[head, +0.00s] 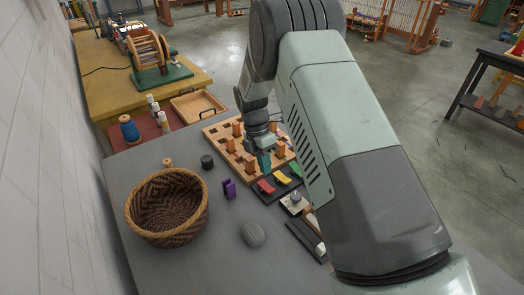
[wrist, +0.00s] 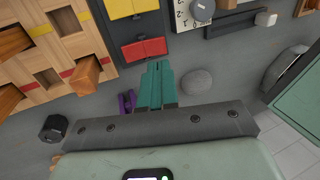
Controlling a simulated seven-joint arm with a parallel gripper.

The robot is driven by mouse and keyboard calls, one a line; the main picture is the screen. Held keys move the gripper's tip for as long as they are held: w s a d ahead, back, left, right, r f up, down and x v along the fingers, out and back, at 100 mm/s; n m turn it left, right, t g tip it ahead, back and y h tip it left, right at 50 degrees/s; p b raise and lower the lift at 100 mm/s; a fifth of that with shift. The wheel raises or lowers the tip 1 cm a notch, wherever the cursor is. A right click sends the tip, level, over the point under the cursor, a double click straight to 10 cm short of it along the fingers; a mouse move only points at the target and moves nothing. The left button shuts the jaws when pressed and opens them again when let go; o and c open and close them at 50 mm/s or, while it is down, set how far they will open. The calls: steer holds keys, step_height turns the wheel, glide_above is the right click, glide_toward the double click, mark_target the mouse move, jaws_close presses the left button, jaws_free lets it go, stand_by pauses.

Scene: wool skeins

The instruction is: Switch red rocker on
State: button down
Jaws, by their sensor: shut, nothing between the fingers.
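The red rocker (head: 265,186) is at the near-left end of a dark switch panel on the grey table, beside a yellow rocker (head: 282,178) and a green one (head: 295,169). In the wrist view the red rocker (wrist: 145,48) lies just beyond my fingertips, with the yellow rocker (wrist: 130,7) farther on. I cannot tell which way the red rocker is tipped. My gripper (head: 264,166) points down near the panel's left edge, with its teal fingers (wrist: 159,66) together and empty. They look apart from the rocker; their height above it is unclear.
A wooden pegboard (head: 226,143) with upright blocks stands just behind the panel. A knob plate (head: 294,203) and a slider box (head: 306,239) lie nearer. A purple piece (head: 229,189), grey rounded object (head: 253,234), black cylinder (head: 207,162) and woven basket (head: 143,222) are left or nearer.

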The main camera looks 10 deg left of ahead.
mark_target(270, 189)
steer(key=x, duration=0.6)
steer(key=shift+s+d+f, duration=0.1)
steer(key=shift+d+f, duration=0.1)
steer(key=shift+f, duration=0.1)
steer(key=shift+a, duration=0.15)
steer(key=shift+w+a+r, duration=0.25)
steer(key=shift+w+a, duration=0.2)
steer(key=shift+w, duration=0.15)
stand_by(0.4)
step_height(270, 189, up, 14)
stand_by(0.4)
